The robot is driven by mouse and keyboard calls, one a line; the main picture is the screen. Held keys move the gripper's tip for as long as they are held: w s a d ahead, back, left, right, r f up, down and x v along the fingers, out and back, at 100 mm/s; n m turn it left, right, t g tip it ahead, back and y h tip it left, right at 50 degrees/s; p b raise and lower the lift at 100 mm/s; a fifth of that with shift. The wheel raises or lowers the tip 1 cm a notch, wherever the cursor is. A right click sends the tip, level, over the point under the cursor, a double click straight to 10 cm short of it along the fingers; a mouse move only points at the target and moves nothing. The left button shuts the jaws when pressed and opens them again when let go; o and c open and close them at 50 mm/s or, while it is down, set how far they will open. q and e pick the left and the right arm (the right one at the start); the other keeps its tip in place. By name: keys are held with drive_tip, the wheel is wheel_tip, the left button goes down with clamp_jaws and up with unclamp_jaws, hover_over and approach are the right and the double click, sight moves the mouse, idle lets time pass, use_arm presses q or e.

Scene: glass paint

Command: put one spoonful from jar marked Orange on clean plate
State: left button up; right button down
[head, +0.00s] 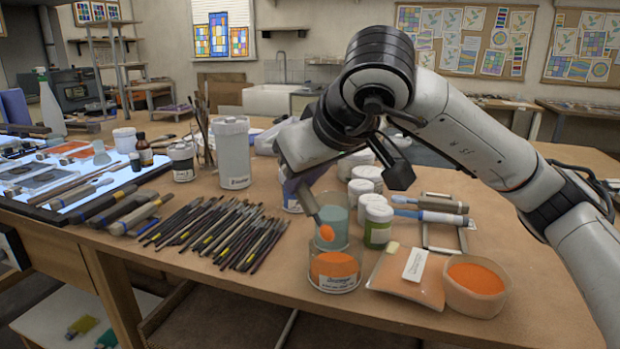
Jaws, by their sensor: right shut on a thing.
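My right gripper (303,183) is shut on a spoon (311,205), held pointing down and tilted. Orange powder (326,232) sits at the spoon's lower end. The spoon's end is just above a clear jar of orange powder (334,271), whose front label is too small to read surely. A bowl of orange powder (477,279) and a flat bag of orange contents (408,277) are to the right of that jar. I cannot make out a clean plate. My left gripper is not in view.
A glass with teal contents (333,214) stands right behind the spoon, and several white-lidded jars (378,222) are close behind. Many brushes (219,231) lie left of the jar. A lit panel (125,178) with tools is at far left. The table's front edge is near the orange jar.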

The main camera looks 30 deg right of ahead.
drive_tip(key=shift+w+r+p, duration=0.45)
drive_tip(key=shift+r, duration=0.2)
drive_tip(key=shift+w+a+r+p, duration=0.15)
drive_tip(key=shift+w+r+p, duration=0.15)
drive_tip(key=shift+w+p, duration=0.1)
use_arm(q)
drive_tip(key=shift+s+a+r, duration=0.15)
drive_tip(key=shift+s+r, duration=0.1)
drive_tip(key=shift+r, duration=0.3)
use_arm(e)
drive_tip(key=shift+w+r, duration=0.1)
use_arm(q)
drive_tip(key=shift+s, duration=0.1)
use_arm(e)
drive_tip(key=shift+r, duration=0.1)
